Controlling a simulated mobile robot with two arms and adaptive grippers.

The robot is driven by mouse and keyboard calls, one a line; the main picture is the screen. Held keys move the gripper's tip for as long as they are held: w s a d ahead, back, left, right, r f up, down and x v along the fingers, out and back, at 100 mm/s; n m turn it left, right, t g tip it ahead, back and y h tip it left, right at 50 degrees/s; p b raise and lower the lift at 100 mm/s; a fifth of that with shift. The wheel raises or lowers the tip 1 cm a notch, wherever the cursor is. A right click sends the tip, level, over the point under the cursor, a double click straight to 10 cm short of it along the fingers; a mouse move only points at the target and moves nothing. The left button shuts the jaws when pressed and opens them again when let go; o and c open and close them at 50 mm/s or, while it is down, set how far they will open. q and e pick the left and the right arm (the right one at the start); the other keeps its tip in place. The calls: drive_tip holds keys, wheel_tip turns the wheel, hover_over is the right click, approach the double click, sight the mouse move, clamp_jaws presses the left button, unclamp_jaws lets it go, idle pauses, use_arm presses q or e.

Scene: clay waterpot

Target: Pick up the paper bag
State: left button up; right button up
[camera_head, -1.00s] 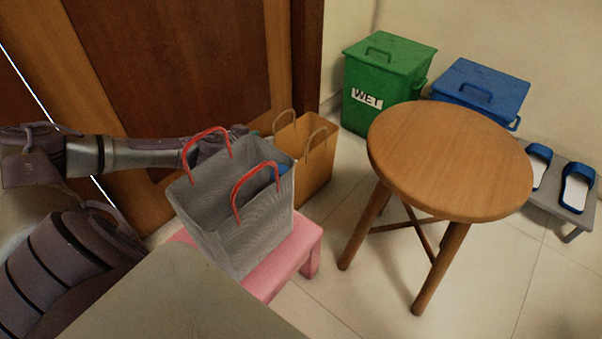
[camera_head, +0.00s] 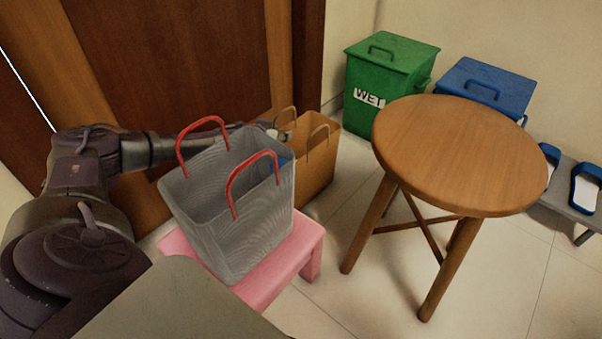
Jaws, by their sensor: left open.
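The brown paper bag (camera_head: 318,165) with two tan loop handles stands on the floor by the wooden door. Its left part is hidden behind a grey bag (camera_head: 240,220) with red handles, which sits on a pink stool (camera_head: 283,268). My left arm reaches behind the grey bag. My left gripper (camera_head: 274,131) is open, at the upper left of the paper bag near its handle. The grey bag hides part of it, and I cannot tell whether it touches the handle. My right gripper is out of view.
A round wooden table (camera_head: 455,150) stands to the right of the paper bag. A green bin (camera_head: 388,85) marked WET and a blue bin (camera_head: 484,85) stand behind. Slippers (camera_head: 585,190) lie on a low grey rack at far right. Floor between table and stool is clear.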

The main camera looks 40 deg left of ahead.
use_arm(q)
drive_tip(key=shift+c, duration=0.3)
clamp_jaws()
drive_tip(key=shift+r, duration=0.1)
